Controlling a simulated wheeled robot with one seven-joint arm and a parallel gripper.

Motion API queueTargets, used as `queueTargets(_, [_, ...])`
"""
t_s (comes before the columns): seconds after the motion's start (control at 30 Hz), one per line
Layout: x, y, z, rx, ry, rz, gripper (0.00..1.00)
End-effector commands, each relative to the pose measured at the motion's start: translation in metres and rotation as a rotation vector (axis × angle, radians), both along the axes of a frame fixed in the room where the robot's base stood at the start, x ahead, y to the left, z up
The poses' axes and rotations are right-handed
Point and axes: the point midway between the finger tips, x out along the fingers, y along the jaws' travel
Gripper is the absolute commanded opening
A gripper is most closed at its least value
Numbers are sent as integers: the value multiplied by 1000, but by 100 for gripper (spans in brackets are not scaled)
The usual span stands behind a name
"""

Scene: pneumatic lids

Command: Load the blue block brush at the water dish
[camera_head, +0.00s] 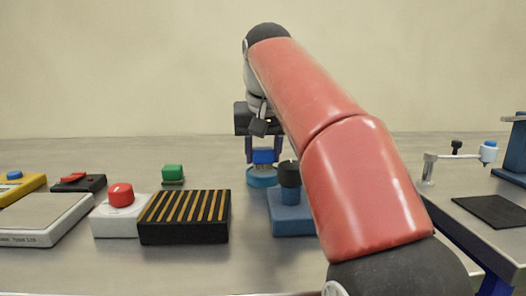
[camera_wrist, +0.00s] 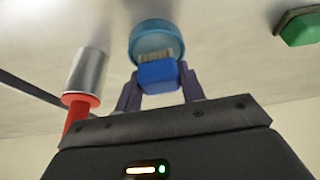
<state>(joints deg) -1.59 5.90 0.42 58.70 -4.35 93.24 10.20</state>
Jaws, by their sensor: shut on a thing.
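The blue block brush (camera_head: 263,156) is held between the purple fingers of my gripper (camera_head: 263,152). My gripper is shut on it, and in the wrist view the brush (camera_wrist: 158,74) shows its bristles pointing toward the dish. The round blue water dish (camera_head: 262,180) stands on the table directly below the brush. In the wrist view the dish (camera_wrist: 153,36) lies just beyond the bristles. I cannot tell whether the bristles touch the water.
A blue block with a black knob (camera_head: 289,200) stands right of the dish, partly behind my arm. A green block brush (camera_head: 173,173), a black striped box (camera_head: 186,217) and a red button box (camera_head: 121,208) stand to the left. A silver-and-red cylinder (camera_wrist: 86,75) is near my gripper.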

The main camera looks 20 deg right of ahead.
Motion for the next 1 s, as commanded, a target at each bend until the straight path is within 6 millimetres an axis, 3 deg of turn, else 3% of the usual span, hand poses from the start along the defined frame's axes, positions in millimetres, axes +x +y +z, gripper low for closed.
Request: queueTargets(1.0, [0,0,-10,0,0,0,21])
